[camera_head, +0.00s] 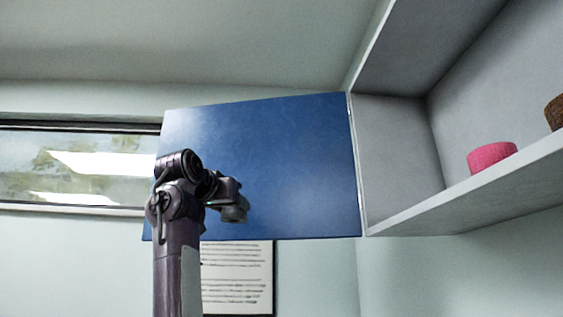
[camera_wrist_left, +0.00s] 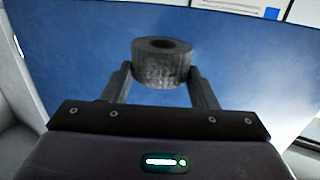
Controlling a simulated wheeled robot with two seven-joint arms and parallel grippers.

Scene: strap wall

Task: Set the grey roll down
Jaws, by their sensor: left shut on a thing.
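A grey roll (camera_wrist_left: 160,68) with a dark hole in its top is held between the two fingers of my left gripper (camera_wrist_left: 160,85) in the left wrist view. In the head view the roll (camera_head: 235,213) shows small and partly hidden at the end of my left gripper (camera_head: 232,203). My left gripper is shut on it, in front of the open blue door. Nothing is seen under the roll that bears it. My right gripper is not in view.
The blue cabinet door (camera_head: 290,170) stands open left of the grey cabinet shelf (camera_head: 480,195). A pink roll (camera_head: 492,157) and a brown thing (camera_head: 556,113) sit on that shelf. The shelf's left part is bare. A framed sheet (camera_head: 240,280) hangs below the door.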

